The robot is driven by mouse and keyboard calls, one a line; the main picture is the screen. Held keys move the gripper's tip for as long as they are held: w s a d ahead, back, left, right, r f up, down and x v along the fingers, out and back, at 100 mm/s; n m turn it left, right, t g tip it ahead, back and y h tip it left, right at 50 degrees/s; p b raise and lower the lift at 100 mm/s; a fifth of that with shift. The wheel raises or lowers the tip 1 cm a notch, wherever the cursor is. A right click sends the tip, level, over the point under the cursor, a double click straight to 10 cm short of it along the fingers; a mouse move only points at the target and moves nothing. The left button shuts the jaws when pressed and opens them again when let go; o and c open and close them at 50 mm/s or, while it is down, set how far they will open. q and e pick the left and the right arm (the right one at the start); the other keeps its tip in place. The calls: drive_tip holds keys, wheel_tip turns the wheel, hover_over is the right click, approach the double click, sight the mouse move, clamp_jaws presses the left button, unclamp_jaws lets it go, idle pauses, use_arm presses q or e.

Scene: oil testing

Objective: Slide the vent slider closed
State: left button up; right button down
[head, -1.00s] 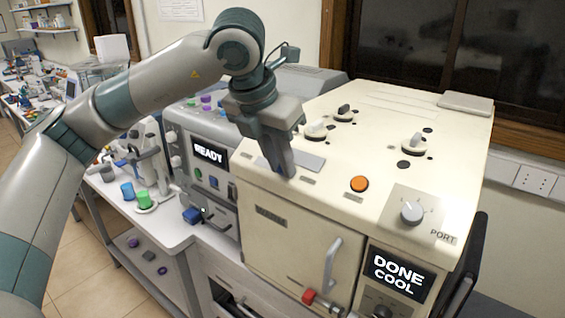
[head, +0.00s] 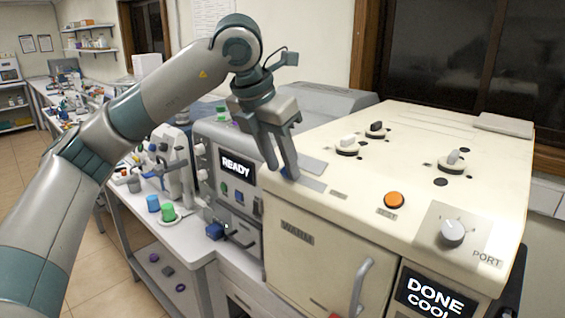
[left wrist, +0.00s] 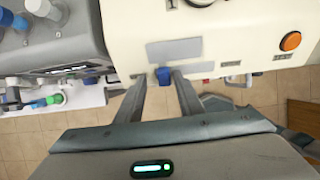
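A small blue tab, which looks like the vent slider (left wrist: 164,75), sits at the end of a grey strip on the top front edge of the cream machine (head: 420,180). My left gripper (head: 282,173) reaches down over that edge. In the left wrist view, its two fingers (left wrist: 160,77) are apart, with the blue tab between their tips and small gaps on both sides. In the head view the fingers largely hide the tab. The grey strip (head: 304,183) lies beside the fingertips, with a second grey plate behind it. My right gripper is not in view.
The cream top also carries several knobs, an orange button (head: 394,200) and a PORT dial (head: 452,232). A grey machine with a READY screen (head: 238,168) stands close on the left. A door handle (head: 362,287) sticks out in front.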

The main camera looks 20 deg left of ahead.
use_arm(q)
drive_tip(key=shift+d, duration=0.1)
